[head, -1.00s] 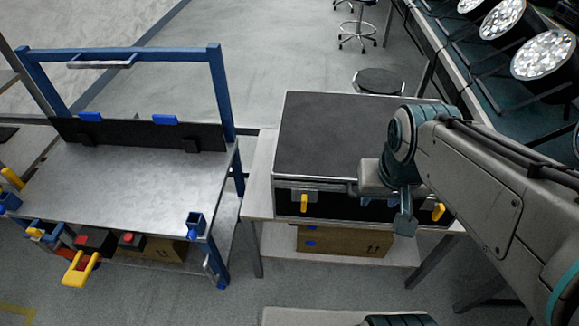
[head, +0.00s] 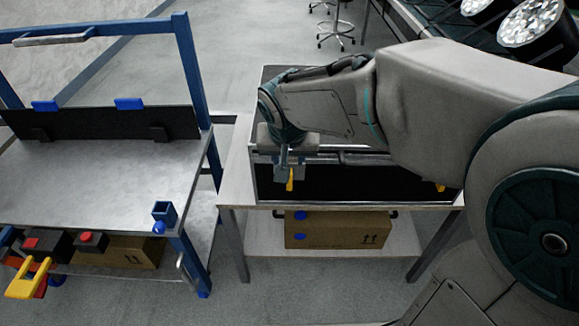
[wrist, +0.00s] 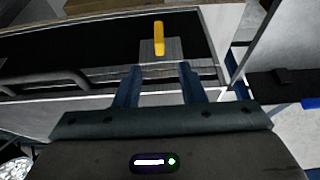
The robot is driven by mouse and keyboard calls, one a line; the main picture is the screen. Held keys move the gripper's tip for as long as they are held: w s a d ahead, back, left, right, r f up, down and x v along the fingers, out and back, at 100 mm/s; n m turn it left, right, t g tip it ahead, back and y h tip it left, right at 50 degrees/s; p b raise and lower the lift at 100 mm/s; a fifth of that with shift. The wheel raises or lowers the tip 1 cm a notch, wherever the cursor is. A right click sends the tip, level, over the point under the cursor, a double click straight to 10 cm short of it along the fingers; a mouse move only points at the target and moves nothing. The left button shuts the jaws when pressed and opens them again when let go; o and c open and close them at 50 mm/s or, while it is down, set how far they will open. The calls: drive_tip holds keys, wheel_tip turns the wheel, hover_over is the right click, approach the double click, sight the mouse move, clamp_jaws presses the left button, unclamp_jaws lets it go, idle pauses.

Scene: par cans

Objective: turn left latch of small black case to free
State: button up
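The black case (head: 330,186) with silver edges stands on a light table, and my arm covers much of its lid. Its yellow left latch (head: 290,180) points down on a grey plate on the front face. In the wrist view the latch (wrist: 159,38) lies beyond the fingertips, roughly in line with the gap between them. My gripper (head: 286,162) is at the case's front top edge, just above the latch. In the wrist view my gripper (wrist: 163,78) is open, with nothing between its fingers. The yellow right latch (head: 440,187) is partly hidden by my arm.
A dark handle (wrist: 45,80) sits beside the latch on the case front. A blue-framed cart (head: 110,175) stands to the left, across a narrow gap. A cardboard box (head: 338,230) lies on the shelf below.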

drive_tip(key=b+x, duration=0.2)
drive_tip(key=x, duration=0.9)
drive_tip(key=shift+w+f, duration=0.1)
drive_tip(key=shift+f, duration=0.3)
drive_tip(key=shift+c, duration=0.3)
